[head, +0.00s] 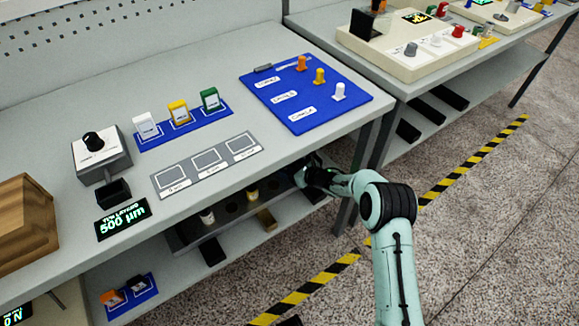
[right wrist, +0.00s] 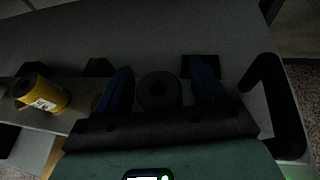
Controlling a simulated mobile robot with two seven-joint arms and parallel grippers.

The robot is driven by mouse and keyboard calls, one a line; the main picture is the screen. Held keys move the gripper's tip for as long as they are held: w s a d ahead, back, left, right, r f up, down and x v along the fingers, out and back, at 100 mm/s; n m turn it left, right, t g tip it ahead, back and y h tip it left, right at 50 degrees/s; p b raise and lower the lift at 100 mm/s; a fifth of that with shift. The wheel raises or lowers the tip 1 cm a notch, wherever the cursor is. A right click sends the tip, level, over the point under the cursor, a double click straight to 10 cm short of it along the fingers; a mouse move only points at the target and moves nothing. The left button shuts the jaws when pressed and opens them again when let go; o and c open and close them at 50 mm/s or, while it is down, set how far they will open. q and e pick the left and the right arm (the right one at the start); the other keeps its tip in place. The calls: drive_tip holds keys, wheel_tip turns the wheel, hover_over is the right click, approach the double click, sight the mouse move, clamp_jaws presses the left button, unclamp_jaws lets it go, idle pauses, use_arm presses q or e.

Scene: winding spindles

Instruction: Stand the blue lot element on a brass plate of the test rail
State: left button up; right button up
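My right gripper (head: 308,176) reaches under the bench top at the right end of a dark rail (head: 190,237) on the lower level. In the right wrist view its two bluish fingers (right wrist: 160,88) stand either side of a dark cylinder (right wrist: 158,92) with a hole in its top. They look open, with a narrow gap at the right. Shadow hides the cylinder's colour, so I cannot tell whether it is the blue element. A yellow cylinder (right wrist: 42,94) is left of it. In the head view a white cylinder (head: 207,216) stands farther left. A brass-coloured piece (head: 266,220) juts from the rail's front.
The bench top (head: 330,62) overhangs the rail. On it lie a blue board (head: 345,112) with several pegs, a grey three-square plate (head: 207,166) and a knob box (head: 100,152). A bench leg (head: 375,150) stands near my right arm. Open floor lies at the right.

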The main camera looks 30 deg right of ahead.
drive_tip(key=shift+s+r, duration=0.15)
use_arm(q)
drive_tip(key=shift+g+h, duration=0.3)
drive_tip(key=shift+g, duration=0.2)
drive_tip(key=s, duration=0.1)
drive_tip(key=s+d+r+p, duration=0.1)
drive_tip(key=s+r+p, duration=0.1)
drive_tip(key=shift+s+d+r, duration=0.15)
drive_tip(key=shift+d+r, duration=0.05)
drive_tip(key=shift+d, duration=0.2)
use_arm(e)
drive_tip(key=v, duration=1.1)
drive_tip(key=shift+s, duration=0.35)
